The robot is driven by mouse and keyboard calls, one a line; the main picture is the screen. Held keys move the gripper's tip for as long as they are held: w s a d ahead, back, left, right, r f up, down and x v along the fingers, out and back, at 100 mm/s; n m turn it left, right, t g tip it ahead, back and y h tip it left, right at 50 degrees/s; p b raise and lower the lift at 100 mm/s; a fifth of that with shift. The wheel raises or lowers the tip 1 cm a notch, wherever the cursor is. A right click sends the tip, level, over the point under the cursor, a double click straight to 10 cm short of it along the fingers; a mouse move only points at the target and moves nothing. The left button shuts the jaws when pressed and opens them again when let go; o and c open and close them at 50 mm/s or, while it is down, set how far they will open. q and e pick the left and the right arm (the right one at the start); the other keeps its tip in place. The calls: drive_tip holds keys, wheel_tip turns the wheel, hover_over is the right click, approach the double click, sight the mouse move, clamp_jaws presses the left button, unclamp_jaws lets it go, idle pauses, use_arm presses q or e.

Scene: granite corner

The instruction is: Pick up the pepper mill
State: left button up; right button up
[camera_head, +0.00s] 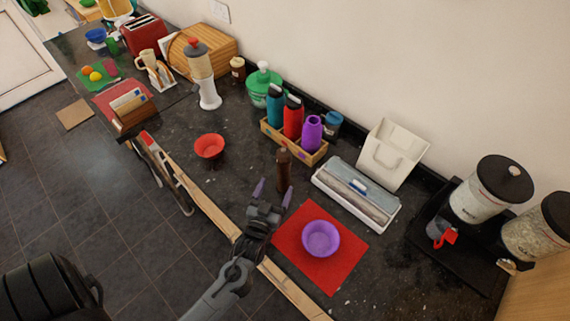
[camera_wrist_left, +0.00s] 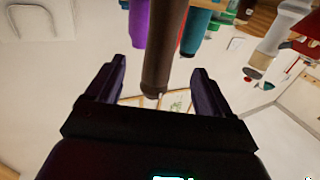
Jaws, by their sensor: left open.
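The pepper mill (camera_head: 283,170) is a slim dark brown cylinder standing upright on the dark counter, in front of the bottle crate. My left gripper (camera_head: 274,192) is open and empty, with its purple fingers pointing toward the mill from the front. In the left wrist view the mill (camera_wrist_left: 164,45) comes down from the top edge between the two fingertips (camera_wrist_left: 158,72), with a gap on both sides. I cannot tell whether its end is past the fingertips. My right gripper is not in view.
A wooden crate (camera_head: 318,157) with several bottles stands behind the mill. A red bowl (camera_head: 209,146) is to the left. A purple bowl (camera_head: 320,238) sits on a red mat (camera_head: 345,270) at the right. A long grey-white box (camera_head: 350,196) lies right of the mill.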

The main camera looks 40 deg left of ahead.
sight(282, 175)
use_arm(q)
drive_tip(key=shift+w, duration=0.45)
drive_tip(key=b+x, duration=0.2)
drive_tip(key=x, duration=0.1)
drive_tip(key=shift+w+a+r, duration=0.1)
drive_tip(key=shift+w+a, duration=0.1)
drive_tip(key=shift+w, duration=0.3)
drive_tip(key=shift+w+a+b, duration=0.25)
drive_tip(key=shift+w+b, duration=0.15)
drive_tip(key=shift+b, duration=0.1)
drive_tip(key=b+x, duration=0.2)
drive_tip(key=x, duration=0.1)
drive_tip(key=shift+w+a, duration=0.35)
drive_tip(key=shift+w, duration=0.25)
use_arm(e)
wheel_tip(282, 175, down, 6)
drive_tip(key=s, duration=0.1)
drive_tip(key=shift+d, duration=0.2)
use_arm(q)
drive_tip(key=shift+c, duration=0.3)
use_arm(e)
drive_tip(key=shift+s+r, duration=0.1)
